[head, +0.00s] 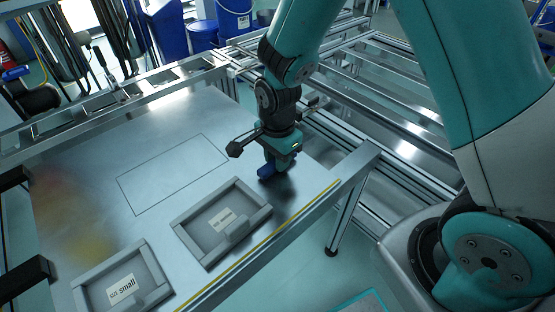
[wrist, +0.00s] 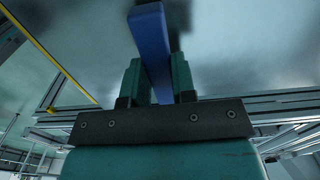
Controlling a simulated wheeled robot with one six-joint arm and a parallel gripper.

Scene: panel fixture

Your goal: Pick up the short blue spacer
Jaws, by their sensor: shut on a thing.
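The blue spacer (head: 265,172) is a small blue bar at the right part of the metal panel (head: 90,180), just behind the grey tray nearest my arm. In the wrist view the blue spacer (wrist: 150,38) runs up from between my two teal fingers. My gripper (head: 277,163) points down at the panel and is shut on the spacer; it also shows in the wrist view (wrist: 158,78). Part of the spacer is hidden by my fingers in the head view. I cannot tell whether it touches the panel.
Two grey framed trays lie at the panel's front: one in the middle (head: 183,225) and one labelled "small" (head: 85,287). A drawn rectangle (head: 172,173) on the panel is empty. A yellow strip (head: 290,224) marks the front edge. Metal rails (head: 400,95) lie to the right.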

